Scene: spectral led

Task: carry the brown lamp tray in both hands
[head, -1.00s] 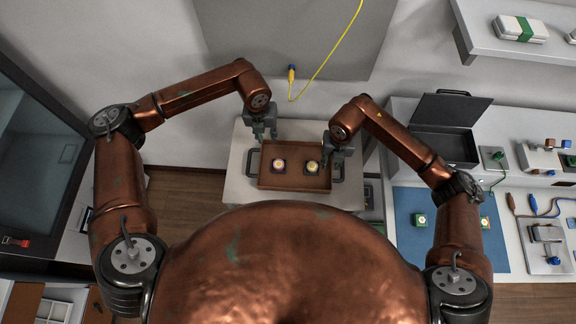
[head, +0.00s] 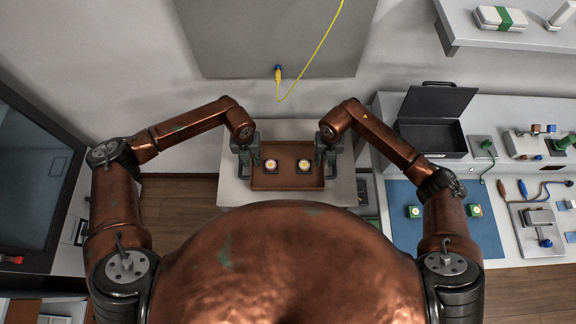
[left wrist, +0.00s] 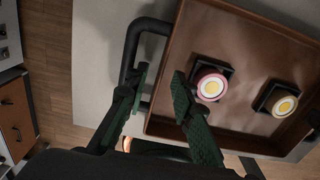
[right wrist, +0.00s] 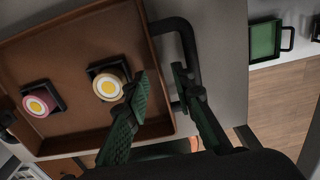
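The brown lamp tray (head: 288,183) lies flat on a pale table and holds two lamps. The pink-rimmed lamp (head: 271,165) is on the left and the yellowish lamp (head: 304,166) on the right. My left gripper (head: 246,167) is at the tray's left side; in the left wrist view its fingers (left wrist: 160,80) are apart near the dark left handle (left wrist: 131,48). My right gripper (head: 327,162) is at the right side; in the right wrist view its fingers (right wrist: 160,78) are apart near the right handle (right wrist: 188,40). The fingers partly hide both handles.
The pale table (head: 290,130) has free room behind the tray. A yellow cable (head: 310,70) hangs on the wall behind. To the right is a white bench with a blue mat (head: 440,245), an open black case (head: 433,138) and other devices. Wooden floor shows left of the table.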

